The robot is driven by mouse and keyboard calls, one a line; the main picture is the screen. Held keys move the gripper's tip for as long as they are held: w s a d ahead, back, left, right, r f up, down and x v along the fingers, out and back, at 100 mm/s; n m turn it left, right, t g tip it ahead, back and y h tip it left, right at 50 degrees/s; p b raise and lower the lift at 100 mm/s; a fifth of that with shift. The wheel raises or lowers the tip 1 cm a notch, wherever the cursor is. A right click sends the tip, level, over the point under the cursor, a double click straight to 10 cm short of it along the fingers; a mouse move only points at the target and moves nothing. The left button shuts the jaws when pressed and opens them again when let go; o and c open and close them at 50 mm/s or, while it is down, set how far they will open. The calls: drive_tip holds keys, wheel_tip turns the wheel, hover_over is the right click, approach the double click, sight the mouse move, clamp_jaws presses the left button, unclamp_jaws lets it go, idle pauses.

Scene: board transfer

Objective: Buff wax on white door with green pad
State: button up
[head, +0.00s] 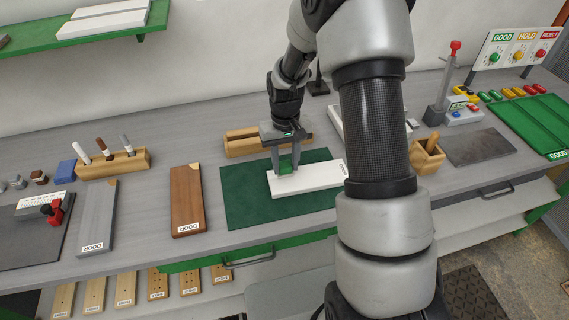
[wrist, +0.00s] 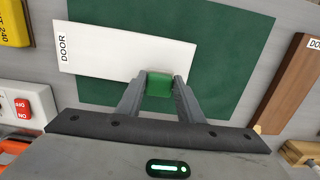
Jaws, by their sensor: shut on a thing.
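The white door (head: 315,178) lies flat on a dark green mat (head: 240,193) on the bench, partly hidden by my arm in the head view. In the wrist view the white door (wrist: 105,48) shows its DOOR label at the left end. My gripper (head: 286,168) is shut on the green pad (head: 286,163). In the wrist view my gripper (wrist: 160,88) has the green pad (wrist: 159,83) between its fingertips, at the edge of the door near its unlabelled end. I cannot tell whether the pad touches the door. No wax can be made out.
A brown door (head: 187,200) and a grey door (head: 97,218) lie left of the mat. A wooden holder (head: 114,164) with markers stands behind them. A wooden cup (head: 427,155), a dark plate (head: 480,147) and a green tray (head: 533,122) are at right.

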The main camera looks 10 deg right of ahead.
wheel_tip(320, 180, up, 2)
drive_tip(key=shift+w+r, duration=0.1)
drive_tip(key=shift+r, duration=0.1)
drive_tip(key=shift+a+r+p, duration=0.25)
drive_tip(key=shift+r+p, duration=0.45)
drive_tip(key=shift+r, duration=0.05)
drive_tip(key=shift+r+p, duration=0.65)
drive_tip(key=shift+r, duration=1.4)
drive_tip(key=shift+f, duration=0.1)
